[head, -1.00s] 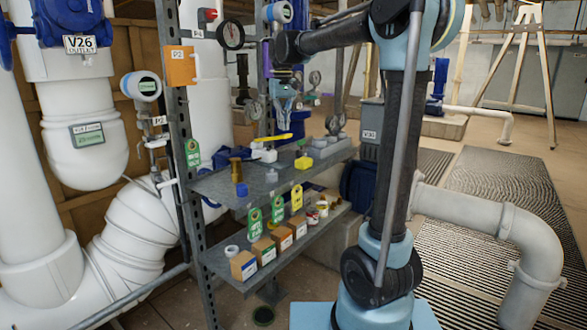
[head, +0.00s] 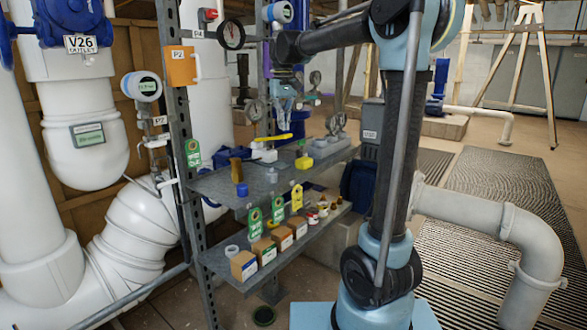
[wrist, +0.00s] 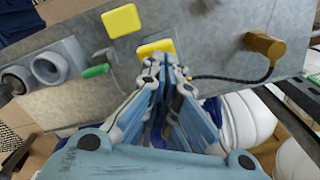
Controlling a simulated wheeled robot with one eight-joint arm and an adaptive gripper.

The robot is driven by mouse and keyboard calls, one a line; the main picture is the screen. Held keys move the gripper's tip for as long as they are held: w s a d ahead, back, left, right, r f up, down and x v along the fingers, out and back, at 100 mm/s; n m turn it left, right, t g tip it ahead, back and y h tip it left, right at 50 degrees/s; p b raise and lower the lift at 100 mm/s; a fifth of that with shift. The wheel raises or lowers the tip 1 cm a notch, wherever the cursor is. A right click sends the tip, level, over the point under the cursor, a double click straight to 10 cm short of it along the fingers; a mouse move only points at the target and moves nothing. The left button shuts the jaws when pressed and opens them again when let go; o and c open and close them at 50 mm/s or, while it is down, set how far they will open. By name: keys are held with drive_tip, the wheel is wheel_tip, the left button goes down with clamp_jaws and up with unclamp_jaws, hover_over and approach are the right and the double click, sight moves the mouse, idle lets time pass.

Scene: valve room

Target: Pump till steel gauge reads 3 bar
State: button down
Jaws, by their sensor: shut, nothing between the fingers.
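My gripper (head: 287,108) is above the back of the upper shelf, fingers pointing down. In the wrist view its fingers (wrist: 166,62) are together and empty. A yellow block-like part (wrist: 155,48) shows just beyond the fingertips; I cannot tell whether they touch. A long yellow lever (head: 272,138) lies over a pale fitting on the shelf below my gripper; it may be the pump handle. Round dial gauges show: a black-rimmed one (head: 231,34) high on the post and a grey, steel-looking one (head: 254,112) left of my gripper. Their readings are too small to tell.
The metal shelf (head: 215,187) holds a brass cylinder (head: 236,168), a yellow-topped part (head: 303,160) and tags. Small boxes (head: 243,265) stand on the lower shelf. A post with an orange P2 box (head: 181,67) and white pipes (head: 85,140) are left.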

drive_tip(key=shift+f, duration=1.5)
drive_tip(key=shift+r, duration=2.55)
drive_tip(key=shift+r, duration=0.1)
